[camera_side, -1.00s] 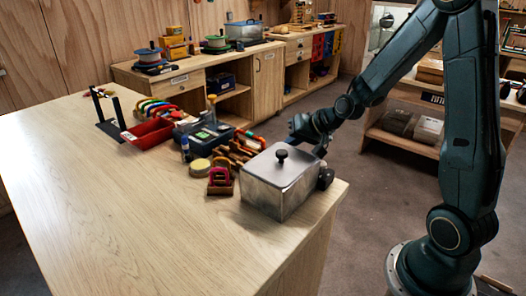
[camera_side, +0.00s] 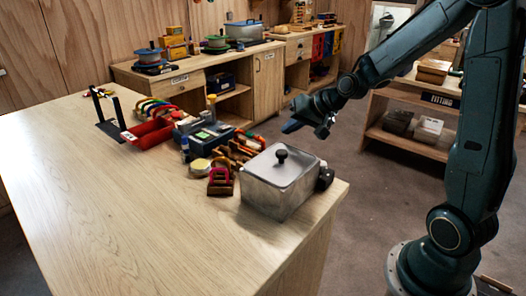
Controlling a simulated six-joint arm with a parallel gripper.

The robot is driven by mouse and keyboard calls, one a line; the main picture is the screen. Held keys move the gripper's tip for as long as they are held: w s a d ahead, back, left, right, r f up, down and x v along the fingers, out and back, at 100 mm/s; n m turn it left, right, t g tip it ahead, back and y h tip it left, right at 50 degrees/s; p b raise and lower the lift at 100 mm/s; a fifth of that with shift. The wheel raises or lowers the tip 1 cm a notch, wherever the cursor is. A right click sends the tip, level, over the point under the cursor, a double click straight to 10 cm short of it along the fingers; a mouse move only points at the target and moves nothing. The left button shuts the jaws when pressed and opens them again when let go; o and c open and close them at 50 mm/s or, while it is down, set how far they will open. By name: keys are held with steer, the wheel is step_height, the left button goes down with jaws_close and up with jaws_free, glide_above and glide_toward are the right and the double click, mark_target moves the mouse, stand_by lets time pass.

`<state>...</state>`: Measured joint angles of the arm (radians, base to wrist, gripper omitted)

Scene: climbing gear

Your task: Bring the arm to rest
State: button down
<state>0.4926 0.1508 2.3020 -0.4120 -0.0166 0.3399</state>
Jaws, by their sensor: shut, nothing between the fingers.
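My gripper (camera_side: 290,127) is in the air beyond the far right side of the table, above and behind the metal box. Its fingers point left and look closed, with nothing visible in them. My arm reaches in from the right, its forearm sloping down to the wrist. The metal box (camera_side: 277,199) stands at the table's near right corner with its lid (camera_side: 283,165) on and a black knob on top. My gripper is apart from the box and everything on the table.
On the wooden table (camera_side: 130,210), a red tray (camera_side: 150,134), a dark blue case (camera_side: 203,136), a yellow roll (camera_side: 200,166) and coloured climbing gear cluster left of the box. A black stand (camera_side: 104,115) is at the far left. Side benches and shelves (camera_side: 405,142) stand behind. The table's front is clear.

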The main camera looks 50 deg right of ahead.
stand_by(0.5)
steer(key=s+a+r+n, duration=0.1)
steer(key=s+a+r, duration=0.1)
steer(key=s, duration=0.1)
steer(key=s+a+r+n+g, duration=0.1)
steer(key=s+a+r+n, duration=0.1)
steer(key=s+a, duration=0.1)
steer(key=s+a+r+n+g, duration=0.1)
steer(key=s+a+r, duration=0.1)
steer(key=s, duration=0.1)
steer(key=shift+s+a, duration=0.3)
steer(key=s+a+r+n, duration=0.1)
steer(key=s+n, duration=0.1)
steer(key=s, duration=0.5)
steer(key=s+a+r+n+g+h, duration=0.1)
steer(key=s+a, duration=0.1)
steer(key=s, duration=0.5)
steer(key=shift+s+r+n+g, duration=0.2)
steer(key=shift+s+n+g, duration=0.1)
steer(key=shift+s+n, duration=0.1)
steer(key=shift+w, duration=0.1)
stand_by(4.4)
